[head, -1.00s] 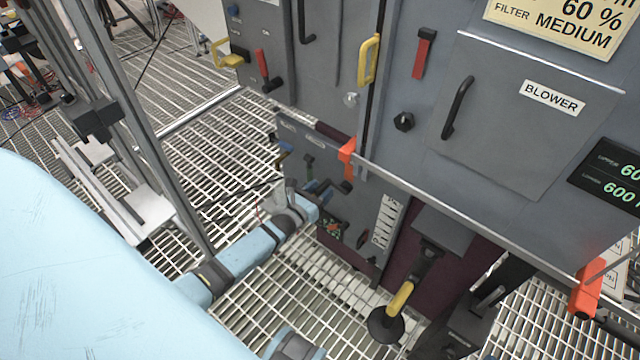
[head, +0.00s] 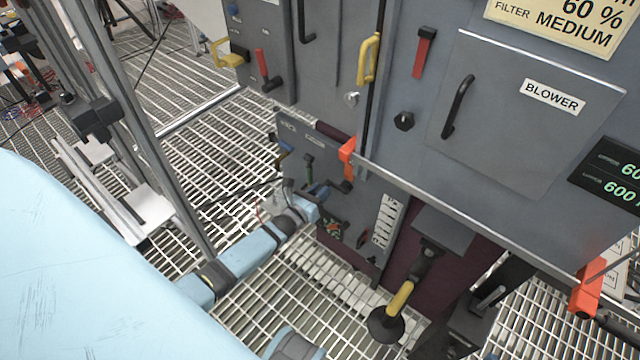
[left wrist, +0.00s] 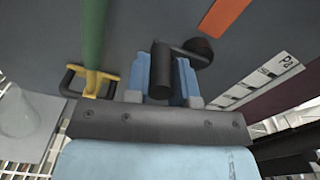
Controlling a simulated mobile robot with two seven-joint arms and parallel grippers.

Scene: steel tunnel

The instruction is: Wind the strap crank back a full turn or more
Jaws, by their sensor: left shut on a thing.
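The strap crank (head: 346,187) is a small black crank low on the grey cabinet, just below an orange lever. In the left wrist view its black handle (left wrist: 160,68) stands between my two light-blue fingers, and its arm runs right to a dark round hub (left wrist: 199,50). My left gripper (head: 314,200) is shut on this handle; it also shows in the left wrist view (left wrist: 161,82). In the head view my gripper and wrist partly hide the handle. My right gripper does not show.
An orange lever (head: 347,158) sits close above the crank. A green bar (left wrist: 93,35) and a yellow-and-black fitting (left wrist: 92,80) are left of my fingers. A yellow-gripped lever (head: 399,298) stands to the right. Open grating floor (head: 215,150) lies left of the cabinet.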

